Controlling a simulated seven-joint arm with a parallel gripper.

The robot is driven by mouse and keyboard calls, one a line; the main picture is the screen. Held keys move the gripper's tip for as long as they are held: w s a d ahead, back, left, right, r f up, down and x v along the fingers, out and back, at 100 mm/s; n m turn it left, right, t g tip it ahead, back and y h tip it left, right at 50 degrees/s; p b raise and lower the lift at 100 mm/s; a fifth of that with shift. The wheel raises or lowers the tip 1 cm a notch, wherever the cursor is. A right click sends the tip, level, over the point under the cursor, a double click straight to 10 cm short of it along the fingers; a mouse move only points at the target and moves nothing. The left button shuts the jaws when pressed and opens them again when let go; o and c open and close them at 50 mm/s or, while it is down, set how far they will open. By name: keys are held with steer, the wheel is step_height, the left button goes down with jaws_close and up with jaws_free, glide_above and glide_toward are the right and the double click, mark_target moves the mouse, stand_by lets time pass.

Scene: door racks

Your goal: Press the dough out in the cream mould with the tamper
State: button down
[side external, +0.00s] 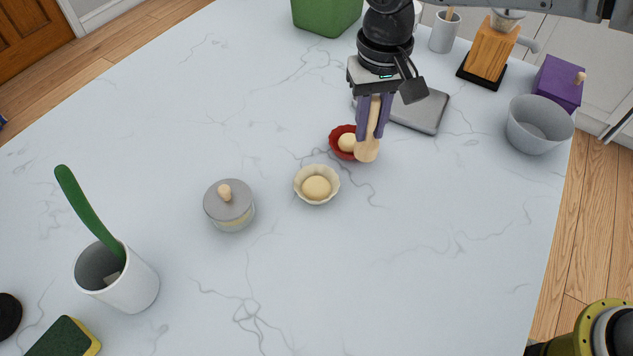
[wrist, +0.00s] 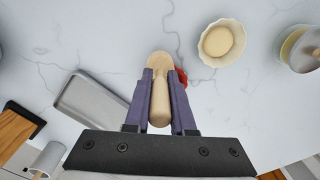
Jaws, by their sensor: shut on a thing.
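The cream mould (side external: 301,194) is a fluted round cup on the marble counter, with a pale ball of dough (side external: 316,188) in it. The mould (wrist: 205,27) is at the upper right in the wrist view, its dough (wrist: 217,41) uncovered. My gripper (side external: 374,136) is shut on the handle of the wooden tamper (side external: 367,151), whose round foot points down. The tamper (wrist: 159,101) also shows between my fingers (wrist: 161,80) in the wrist view. It is above and behind-right of the cream mould, apart from it, by a red mould.
The red mould (side external: 336,134) with dough is partly hidden by the tamper. A grey tray (side external: 428,115) lies behind it. A lidded jar (side external: 229,207) stands left of the cream mould. A grey bowl (side external: 538,127) is at right. The counter in front is clear.

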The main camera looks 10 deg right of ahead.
steer(key=shift+s+a, duration=0.25)
steer(key=shift+a, duration=0.3)
steer(key=shift+s+a, duration=0.1)
steer(key=shift+a, duration=0.2)
steer(key=shift+s+a, duration=0.25)
steer(key=shift+a, duration=0.4)
steer(key=shift+s+a, duration=0.15)
steer(key=shift+a, duration=0.15)
steer(key=shift+s+a, duration=0.2)
steer(key=shift+a, duration=0.45)
steer(key=shift+s+a, duration=0.15)
steer(key=shift+a, duration=0.15)
steer(key=shift+s+a, duration=0.25)
steer(key=shift+a, duration=0.4)
steer(key=shift+s+a, duration=0.2)
steer(key=shift+a, duration=0.4)
steer(key=shift+s+a, duration=0.15)
steer(key=shift+a, duration=0.2)
steer(key=shift+s+a, duration=0.15)
steer(key=shift+a, duration=0.2)
